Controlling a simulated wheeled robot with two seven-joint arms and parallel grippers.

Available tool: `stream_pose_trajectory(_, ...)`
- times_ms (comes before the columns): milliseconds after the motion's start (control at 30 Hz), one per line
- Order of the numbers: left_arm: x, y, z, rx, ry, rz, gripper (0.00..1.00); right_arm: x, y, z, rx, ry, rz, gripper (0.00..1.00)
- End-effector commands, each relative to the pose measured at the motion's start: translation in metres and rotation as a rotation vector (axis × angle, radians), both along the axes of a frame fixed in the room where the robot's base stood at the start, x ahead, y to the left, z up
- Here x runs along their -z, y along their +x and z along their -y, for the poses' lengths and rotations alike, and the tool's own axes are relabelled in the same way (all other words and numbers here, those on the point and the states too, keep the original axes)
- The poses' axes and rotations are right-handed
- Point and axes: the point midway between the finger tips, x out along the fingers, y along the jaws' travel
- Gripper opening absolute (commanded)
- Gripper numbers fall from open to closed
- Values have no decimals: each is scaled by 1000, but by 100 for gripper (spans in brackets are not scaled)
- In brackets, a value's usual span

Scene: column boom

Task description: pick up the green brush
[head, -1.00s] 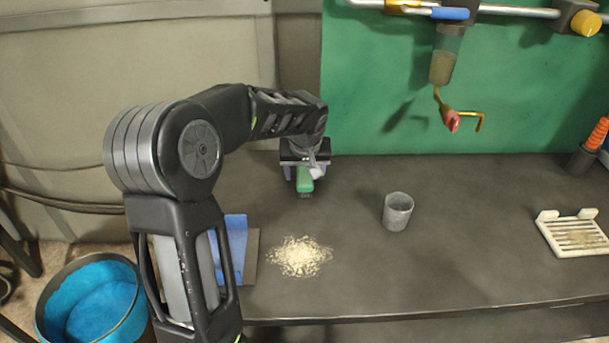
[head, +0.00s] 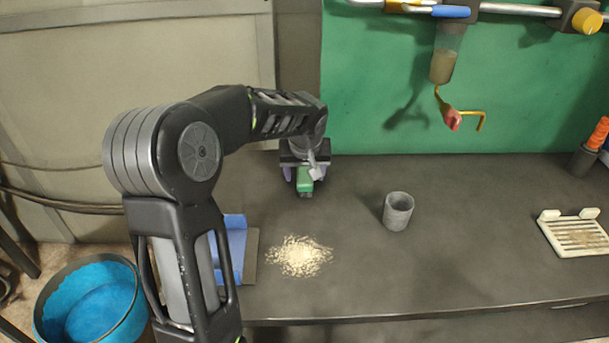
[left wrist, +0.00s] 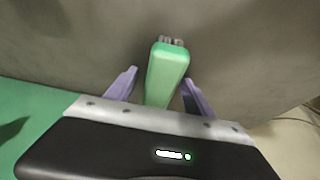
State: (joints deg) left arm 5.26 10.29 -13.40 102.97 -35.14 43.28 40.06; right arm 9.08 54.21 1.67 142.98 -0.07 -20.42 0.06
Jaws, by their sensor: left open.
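The green brush (head: 304,182) lies on the dark worktop near its back. In the left wrist view its green body (left wrist: 166,75) points away from me, with greyish bristles at the far end. My left gripper (head: 304,176) is over the brush, with its two purple fingers apart. In the left wrist view the left gripper's fingers (left wrist: 160,88) stand on either side of the brush, with a gap showing on each side. The near end of the brush is hidden by the gripper body. My right gripper is in neither view.
A pile of pale shavings (head: 300,256) lies in front of the brush, beside a blue dustpan-like piece (head: 236,240). A grey cup (head: 397,211) stands to the right. A white slatted rack (head: 574,233) is at far right. A blue bucket (head: 92,300) stands at lower left.

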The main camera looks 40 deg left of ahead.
Motion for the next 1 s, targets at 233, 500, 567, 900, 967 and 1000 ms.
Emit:
stream_pose_trajectory(233,0,0,0,0,0,0,46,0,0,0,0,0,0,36)
stream_pose_trajectory(500,0,0,0,0,0,0,24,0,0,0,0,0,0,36)
stream_pose_trajectory(567,0,0,0,0,0,0,19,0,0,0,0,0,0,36)
stream_pose_trajectory(900,0,0,0,0,0,0,0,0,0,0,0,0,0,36)
stream_pose_trajectory(967,0,0,0,0,0,0,0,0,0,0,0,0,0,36)
stream_pose_trajectory(1000,0,0,0,0,0,0,0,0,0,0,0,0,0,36)
